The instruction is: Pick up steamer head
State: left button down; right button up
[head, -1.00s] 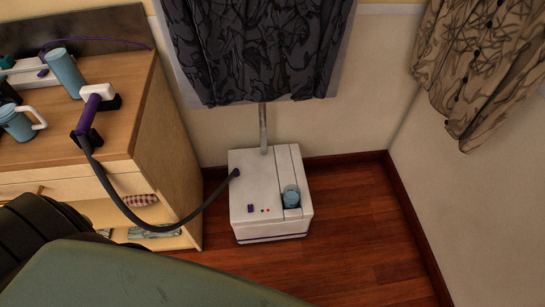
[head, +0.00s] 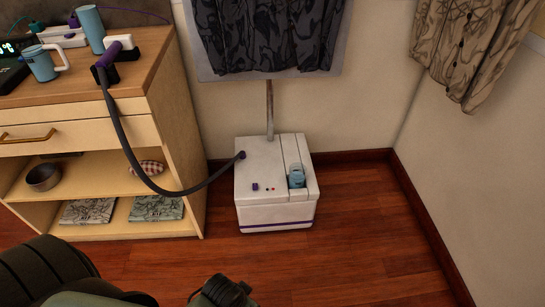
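Dark and green parts of my own arm show along the bottom edge. No gripper fingers can be made out, and nothing of mine touches the steamer head.
The dresser top (head: 103,88) also holds a blue cup (head: 91,29) and a light-blue mug (head: 42,63) close to the steamer head. A dark patterned garment (head: 265,35) hangs above the base. A beige garment (head: 468,45) hangs at right. The floor at right is clear.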

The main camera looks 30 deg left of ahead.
aim_at(114, 44)
jog(key=u, duration=1.75)
